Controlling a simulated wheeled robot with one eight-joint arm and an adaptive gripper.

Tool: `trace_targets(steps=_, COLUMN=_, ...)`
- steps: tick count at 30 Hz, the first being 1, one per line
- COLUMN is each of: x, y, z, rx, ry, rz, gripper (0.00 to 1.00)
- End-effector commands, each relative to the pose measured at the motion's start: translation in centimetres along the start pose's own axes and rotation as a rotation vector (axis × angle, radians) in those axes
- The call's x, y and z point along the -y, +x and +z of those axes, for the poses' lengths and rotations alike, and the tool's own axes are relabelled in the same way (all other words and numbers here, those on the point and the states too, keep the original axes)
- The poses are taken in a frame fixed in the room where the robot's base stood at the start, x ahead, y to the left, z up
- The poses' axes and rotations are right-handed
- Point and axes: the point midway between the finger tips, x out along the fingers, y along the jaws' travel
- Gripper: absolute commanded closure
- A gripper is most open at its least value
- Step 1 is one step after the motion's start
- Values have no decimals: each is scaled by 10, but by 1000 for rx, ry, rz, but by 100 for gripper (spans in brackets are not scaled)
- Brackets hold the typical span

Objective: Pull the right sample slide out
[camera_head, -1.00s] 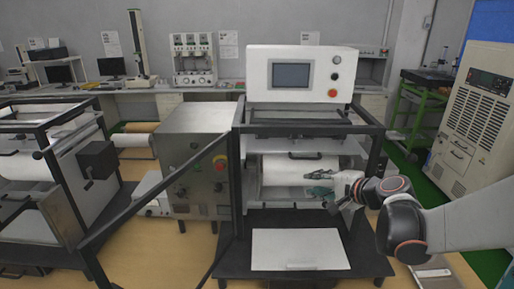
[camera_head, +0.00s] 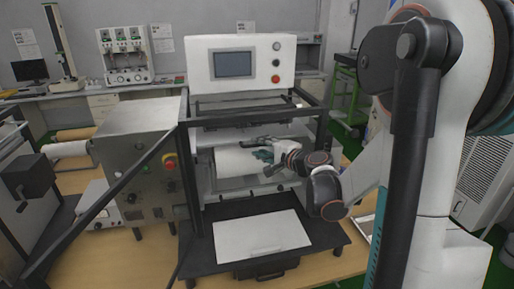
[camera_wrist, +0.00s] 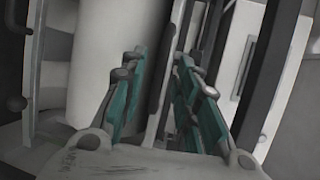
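The machine (camera_head: 240,65) with a screen holds a white roll (camera_head: 232,163) inside its dark frame. My gripper (camera_head: 258,149) reaches into the bay from the right, in front of the roll's right part. In the wrist view my gripper's two teal-padded fingers (camera_wrist: 160,92) are apart, with a narrow grey bar visible between and beyond them. The white roll (camera_wrist: 98,55) stands left of this bar in that view. I cannot tell whether the fingers touch the bar. I cannot make out for certain which part is the right sample slide; my gripper and wrist hide some of the bay.
A flat white plate (camera_head: 235,234) lies on the black shelf (camera_head: 205,262) below the bay.

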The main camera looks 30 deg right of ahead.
Motion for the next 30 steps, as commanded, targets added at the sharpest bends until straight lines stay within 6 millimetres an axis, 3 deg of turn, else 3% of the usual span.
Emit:
trace_targets(steps=6, x=0, y=24, z=0, rx=1, ry=0, rz=0, gripper=71)
trace_targets(steps=17, x=0, y=28, z=1, rx=1, ry=0, rz=0, gripper=71)
trace_targets(steps=21, x=0, y=28, z=0, rx=1, ry=0, rz=0, gripper=98)
trace_targets(steps=30, x=-2, y=28, z=1, rx=2, ry=-1, rz=3, gripper=100)
